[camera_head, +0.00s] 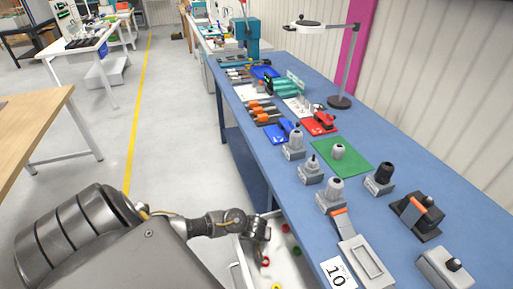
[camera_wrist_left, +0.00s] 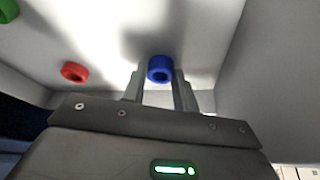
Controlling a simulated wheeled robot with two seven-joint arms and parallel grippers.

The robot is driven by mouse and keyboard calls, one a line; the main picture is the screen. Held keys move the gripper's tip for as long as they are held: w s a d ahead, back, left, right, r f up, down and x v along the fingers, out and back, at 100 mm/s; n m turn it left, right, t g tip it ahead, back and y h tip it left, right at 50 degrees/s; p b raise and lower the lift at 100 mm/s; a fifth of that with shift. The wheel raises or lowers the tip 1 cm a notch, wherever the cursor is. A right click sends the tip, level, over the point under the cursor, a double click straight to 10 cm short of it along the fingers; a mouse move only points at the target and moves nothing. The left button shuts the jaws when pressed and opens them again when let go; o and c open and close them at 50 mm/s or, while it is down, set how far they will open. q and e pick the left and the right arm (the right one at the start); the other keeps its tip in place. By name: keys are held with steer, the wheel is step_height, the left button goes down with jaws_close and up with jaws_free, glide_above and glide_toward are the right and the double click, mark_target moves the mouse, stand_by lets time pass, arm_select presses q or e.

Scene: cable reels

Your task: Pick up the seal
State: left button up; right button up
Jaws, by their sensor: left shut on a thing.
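A blue ring-shaped seal (camera_wrist_left: 158,62) sits between the two fingers of my left gripper (camera_wrist_left: 160,82) in the left wrist view. The fingers are shut on it from both sides. In the head view my left gripper (camera_head: 258,238) is over the white bin beside the blue bench, and the blue seal cannot be made out there. A red ring (camera_wrist_left: 75,72) and part of a green ring (camera_wrist_left: 9,10) lie in the bin, apart from the gripper. My right gripper is not in view.
The white bin (camera_head: 240,262) has walls close around the gripper. The blue bench (camera_head: 290,205) stands at right with several grey fixtures and a green mat (camera_head: 352,160). Open floor lies left.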

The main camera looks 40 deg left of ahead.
arm_select(q)
steer(key=shift+r, duration=0.1)
step_height(320, 180, up, 10)
steer(key=p, duration=0.4)
